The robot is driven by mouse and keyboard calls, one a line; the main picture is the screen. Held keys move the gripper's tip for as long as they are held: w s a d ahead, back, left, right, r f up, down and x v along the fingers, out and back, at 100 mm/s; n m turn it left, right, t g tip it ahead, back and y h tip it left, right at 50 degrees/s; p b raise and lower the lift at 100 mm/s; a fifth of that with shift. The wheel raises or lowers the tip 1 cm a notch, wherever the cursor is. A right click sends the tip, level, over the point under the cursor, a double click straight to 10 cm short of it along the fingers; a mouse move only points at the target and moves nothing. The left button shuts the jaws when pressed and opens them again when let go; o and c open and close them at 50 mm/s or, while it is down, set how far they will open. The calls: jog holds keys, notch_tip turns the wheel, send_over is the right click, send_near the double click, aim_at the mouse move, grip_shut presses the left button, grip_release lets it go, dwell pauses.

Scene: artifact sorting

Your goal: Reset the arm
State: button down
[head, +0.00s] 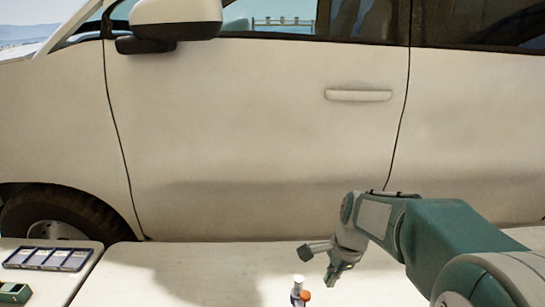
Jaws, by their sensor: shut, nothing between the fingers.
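My arm reaches in from the lower right, with my gripper (333,280) pointing down over the pale table (190,272). My gripper is shut and empty. A small upright item (299,291) with a white top, a dark lower part and an orange piece stands at the bottom edge, just left of my gripper. Its lower end is cut off by the frame. I cannot tell exactly what it is.
A white car (250,130) fills the space behind the table. The table's middle left looks clear.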

jog(key=s+r+n+t+h, duration=0.1)
jog(key=s+r+n+t, duration=0.1)
jog(key=s+n, duration=0.5)
jog(key=s+r+n+t+h, duration=0.1)
jog(key=s+r+n+t, duration=0.2)
jog(key=s, duration=0.9)
notch_tip(320, 180, up, 3)
jog(key=n, duration=0.4)
jog(key=shift+s+d+f+n, duration=0.2)
jog(key=shift+s+d+n, duration=0.05)
jog(key=shift+d+n, duration=0.15)
